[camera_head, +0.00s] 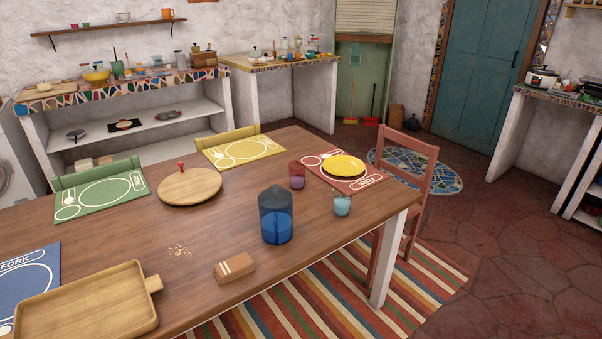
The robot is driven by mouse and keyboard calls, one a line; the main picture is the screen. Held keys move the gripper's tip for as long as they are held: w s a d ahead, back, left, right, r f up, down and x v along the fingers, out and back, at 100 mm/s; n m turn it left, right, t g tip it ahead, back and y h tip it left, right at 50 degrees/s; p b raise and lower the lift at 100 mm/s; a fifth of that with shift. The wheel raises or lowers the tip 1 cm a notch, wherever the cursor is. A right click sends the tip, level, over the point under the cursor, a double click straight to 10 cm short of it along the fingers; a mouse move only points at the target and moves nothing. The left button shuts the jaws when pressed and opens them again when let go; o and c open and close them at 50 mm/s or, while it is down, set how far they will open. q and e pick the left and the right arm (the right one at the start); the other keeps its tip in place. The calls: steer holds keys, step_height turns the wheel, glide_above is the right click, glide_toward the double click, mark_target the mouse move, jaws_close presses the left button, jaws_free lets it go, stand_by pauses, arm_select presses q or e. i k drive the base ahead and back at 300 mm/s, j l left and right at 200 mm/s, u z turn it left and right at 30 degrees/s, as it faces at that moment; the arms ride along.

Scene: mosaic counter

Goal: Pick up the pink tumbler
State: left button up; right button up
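A small pink tumbler (297,175) stands upright on the wooden table (130,235), near its far right side. It is just left of the red placemat (367,184) that carries a yellow plate (343,166). A clear bluish glass (342,204) stands to its right and nearer to me. A dark-lidded blue jar (277,226) stands nearer to me and slightly left of it. Neither of my grippers shows in the head view.
A round board with a red knob (190,187), a wooden tray (90,305), a brown-and-cream block (234,268) and crumbs (179,251) lie on the table. A reddish chair (402,190) stands at the table's right end. Bare tabletop lies left of the tumbler.

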mark_target(297, 176)
steer(key=i+l+u, duration=0.1)
steer(key=l, duration=0.25)
steer(key=i+l+u, duration=0.1)
steer(key=i+l, duration=0.35)
steer(key=l, duration=0.3)
steer(key=i+l+u, duration=0.15)
steer(key=l, duration=0.25)
steer(key=i+l+u, duration=0.1)
steer(key=l, duration=0.3)
steer(key=i+l+u, duration=0.1)
steer(key=i+l, duration=0.15)
steer(key=l, duration=0.15)
steer(key=i+l, duration=0.1)
steer(key=l, duration=0.35)
steer(key=i+l+u, duration=0.15)
steer(key=l, duration=0.25)
